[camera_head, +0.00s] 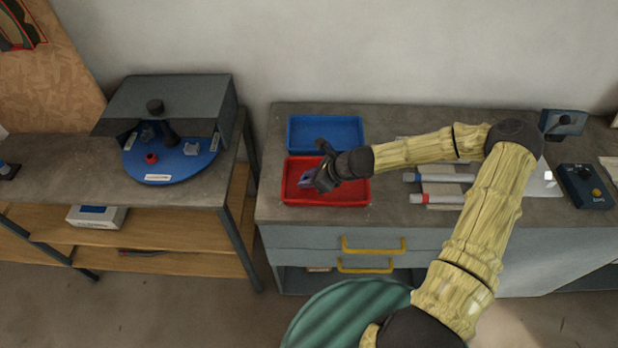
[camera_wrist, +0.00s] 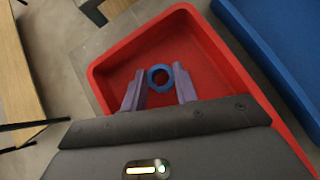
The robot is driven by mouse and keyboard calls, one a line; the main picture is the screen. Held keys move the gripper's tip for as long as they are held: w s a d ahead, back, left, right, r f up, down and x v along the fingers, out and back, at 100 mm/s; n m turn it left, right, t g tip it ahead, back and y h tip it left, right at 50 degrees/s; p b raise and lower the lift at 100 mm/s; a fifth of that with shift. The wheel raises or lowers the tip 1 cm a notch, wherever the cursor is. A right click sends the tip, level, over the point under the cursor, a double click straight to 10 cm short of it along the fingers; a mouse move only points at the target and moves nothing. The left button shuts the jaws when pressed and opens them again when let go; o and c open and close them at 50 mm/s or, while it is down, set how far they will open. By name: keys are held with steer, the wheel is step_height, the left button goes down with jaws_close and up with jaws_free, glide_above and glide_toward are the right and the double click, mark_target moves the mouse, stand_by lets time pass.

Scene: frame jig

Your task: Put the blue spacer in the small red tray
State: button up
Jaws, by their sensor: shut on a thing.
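The blue spacer is a small ring; in the wrist view the spacer (camera_wrist: 151,82) sits between my two purple-grey fingertips. My gripper (camera_head: 308,181) is shut on it, and the fingers also show in the wrist view (camera_wrist: 159,76). In the head view I cannot make out the spacer apart from the fingers. The small red tray (camera_head: 345,197) is a shallow rectangular tray on the bench. My gripper is over the tray's left half, and in the wrist view the red tray (camera_wrist: 215,65) lies around and beneath the spacer. The height above the tray floor is hard to tell.
A blue tray (camera_head: 325,119) lies directly behind the red one. A blue turntable (camera_head: 178,167) under a grey housing (camera_head: 185,97) stands on the left bench. A dark control box (camera_head: 583,187) is at the right. My forearm spans the bench over several rod-like parts.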

steer(key=shift+a+f, duration=0.1)
steer(key=shift+f, duration=0.15)
steer(key=o, duration=1)
steer(key=shift+o, duration=0.2)
steer(key=shift+d+r, duration=0.25)
steer(key=shift+d, duration=0.1)
steer(key=v, duration=1.1)
steer(key=shift+s+b, duration=0.25)
steer(key=shift+b, duration=0.15)
steer(key=shift+r, duration=0.1)
